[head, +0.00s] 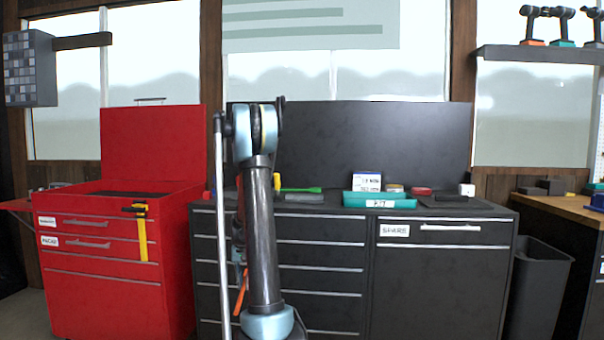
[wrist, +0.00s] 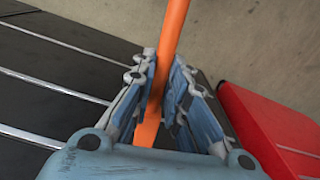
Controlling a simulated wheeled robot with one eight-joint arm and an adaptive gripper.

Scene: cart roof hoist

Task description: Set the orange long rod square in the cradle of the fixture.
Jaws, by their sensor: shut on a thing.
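My gripper (wrist: 165,65) is shut on the orange long rod (wrist: 173,28), which runs between its two fingers in the wrist view. The rod extends past the fingertips to the top edge of that view, with grey-brown floor behind it. In the head view, a short tilted piece of the rod (head: 241,291) shows just left of my upright arm link, in front of the dark drawer cabinet. My gripper is mostly hidden behind my arm there. I cannot make out the fixture or its cradle in either view.
A red tool cabinet (head: 120,285) stands left, close to the gripper, with a yellow caliper-like tool (head: 142,235) on its front. The dark drawer cabinet (head: 440,280) carries a teal tray (head: 380,200) and small items. A black bin (head: 540,285) stands right.

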